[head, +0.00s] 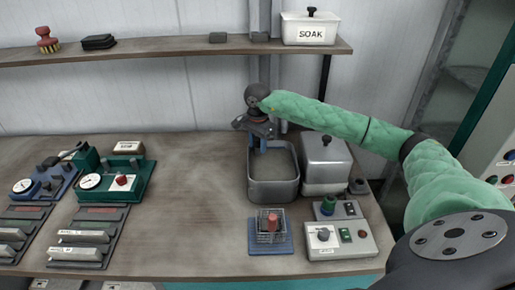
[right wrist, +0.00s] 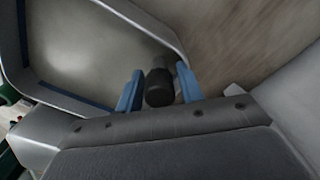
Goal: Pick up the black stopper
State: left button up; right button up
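The black stopper (right wrist: 159,88) shows in the right wrist view as a short dark cylinder between my right gripper's two blue fingers (right wrist: 160,85). A narrow gap seems to show on each side of it, so the fingers look open around it. In the head view my right gripper (head: 260,146) points down at the back of the open grey metal basin (head: 273,190), and I cannot make out the stopper there. Whether the stopper touches the basin is unclear. My left gripper is in neither view.
A lidded metal box (head: 325,165) stands just right of the basin. A wire basket with a red piece sits on a blue mat (head: 271,249) in front. A control box (head: 340,240) is at front right. The table's middle (head: 190,190) is clear. A shelf (head: 170,47) runs behind.

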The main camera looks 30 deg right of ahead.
jog(key=shift+f, duration=0.35)
jog(key=c, duration=0.8)
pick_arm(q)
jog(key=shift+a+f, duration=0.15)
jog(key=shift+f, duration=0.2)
pick_arm(e)
jog(key=shift+r, duration=0.15)
